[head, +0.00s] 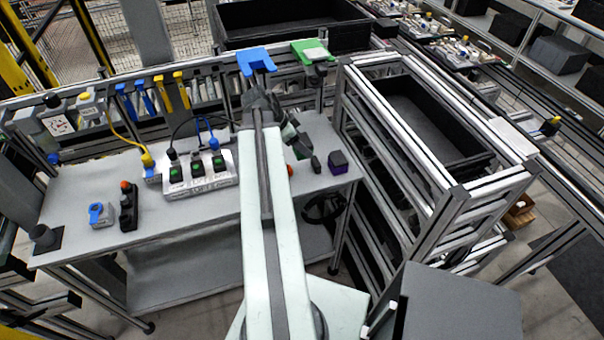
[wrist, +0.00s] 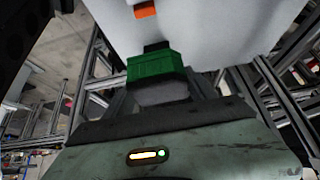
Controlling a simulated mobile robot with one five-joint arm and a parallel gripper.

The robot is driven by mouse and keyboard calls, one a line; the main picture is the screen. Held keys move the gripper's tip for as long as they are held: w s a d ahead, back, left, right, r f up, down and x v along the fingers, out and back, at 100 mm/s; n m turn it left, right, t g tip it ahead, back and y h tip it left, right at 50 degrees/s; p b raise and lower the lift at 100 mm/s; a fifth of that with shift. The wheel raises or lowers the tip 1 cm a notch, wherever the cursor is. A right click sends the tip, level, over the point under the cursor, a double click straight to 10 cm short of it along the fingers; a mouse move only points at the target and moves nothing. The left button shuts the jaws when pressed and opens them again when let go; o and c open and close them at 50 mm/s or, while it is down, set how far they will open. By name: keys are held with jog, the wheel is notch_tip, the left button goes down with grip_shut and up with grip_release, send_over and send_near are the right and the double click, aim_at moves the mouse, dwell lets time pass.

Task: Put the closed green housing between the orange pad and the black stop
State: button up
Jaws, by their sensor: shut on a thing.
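My gripper (head: 299,146) is over the right end of the grey table and is shut on the green housing (wrist: 155,68). In the wrist view the housing is a green block in front of a grey part, with its lid side not clear. The orange pad (wrist: 145,10) lies on the pale tabletop beyond it; in the head view a bit of the orange pad (head: 290,170) shows beside my arm. A small black block, likely the black stop (head: 316,164), stands to the right of the pad. In the head view the housing is mostly hidden by my gripper.
A black and purple block (head: 337,162) stands near the table's right end. A white fixture (head: 200,170) with several green-lit sockets is left of my arm. A framed rack with a black bin (head: 425,115) stands to the right. The table's (head: 200,215) front middle is clear.

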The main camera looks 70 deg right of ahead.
notch_tip(320, 180, down, 10)
jog(key=b, duration=1)
jog(key=shift+f, duration=0.25)
jog(key=shift+r, duration=0.3)
jog(key=shift+f, duration=0.25)
jog(key=o, duration=1.7)
jog(key=shift+r, duration=0.1)
jog(key=shift+c, duration=0.2)
jog(key=p+v, duration=1)
jog(key=v, duration=0.2)
jog(key=shift+s+r, duration=0.1)
jog(key=shift+r, duration=0.15)
